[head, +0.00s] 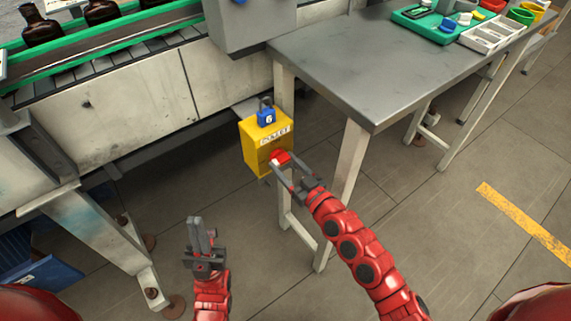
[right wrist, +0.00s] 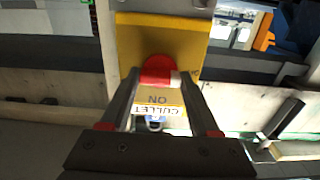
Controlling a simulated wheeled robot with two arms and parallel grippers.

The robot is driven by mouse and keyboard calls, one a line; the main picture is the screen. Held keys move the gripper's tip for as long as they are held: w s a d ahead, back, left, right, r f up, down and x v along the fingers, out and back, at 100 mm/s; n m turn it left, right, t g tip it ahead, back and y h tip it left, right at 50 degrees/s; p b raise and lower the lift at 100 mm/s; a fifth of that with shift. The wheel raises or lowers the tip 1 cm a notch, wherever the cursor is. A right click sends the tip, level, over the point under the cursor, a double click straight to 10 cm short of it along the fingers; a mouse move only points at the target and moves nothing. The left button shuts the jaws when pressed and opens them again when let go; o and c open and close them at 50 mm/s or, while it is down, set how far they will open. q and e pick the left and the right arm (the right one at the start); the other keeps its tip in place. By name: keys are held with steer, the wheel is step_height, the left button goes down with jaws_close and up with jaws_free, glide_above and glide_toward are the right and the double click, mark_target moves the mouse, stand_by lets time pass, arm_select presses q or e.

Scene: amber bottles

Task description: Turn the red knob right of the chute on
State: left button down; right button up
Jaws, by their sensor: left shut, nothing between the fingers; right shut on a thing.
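The red knob (head: 281,157) is on the front of a yellow box (head: 254,146) below the conveyor, beside the steel table's leg. In the right wrist view the knob (right wrist: 156,70) has a white mark at its right side, and upside-down "ON" and "CULLET" lettering (right wrist: 158,106) lies below it in the picture. My right gripper (head: 283,168) is shut on the knob, one finger on each side. My left gripper (head: 195,222) is shut and empty, low over the floor, left of the yellow box and apart from everything. I cannot make out a chute for certain.
A blue padlock-like tag marked 6 (head: 266,117) sits on top of the box. The steel table (head: 350,65) stands to the right, with a green tray (head: 408,18) on it. The conveyor (head: 125,50) carries amber bottles (head: 100,11). A blue bin (head: 45,273) is at lower left.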

steer(key=shift+d+f+m+b, duration=0.1)
steer(key=shift+m+b, duration=0.8)
steer(key=shift+b, duration=0.2)
steer(key=shift+m+b, duration=0.5)
steer(key=shift+m, duration=0.4)
steer(key=shift+r+m, duration=0.2)
steer(key=shift+m, duration=0.6)
steer(key=m, duration=0.2)
steer(key=shift+m, duration=0.4)
steer(key=m+p, duration=0.1)
steer(key=m, duration=0.2)
steer(key=shift+r+m, duration=0.1)
steer(key=shift+m, duration=0.3)
steer(key=m+p, duration=0.1)
steer(key=m, duration=0.3)
steer(key=shift+m+p, duration=0.3)
steer(key=shift+p, duration=0.05)
steer(key=shift+m+p, duration=0.3)
steer(key=shift+m, duration=0.4)
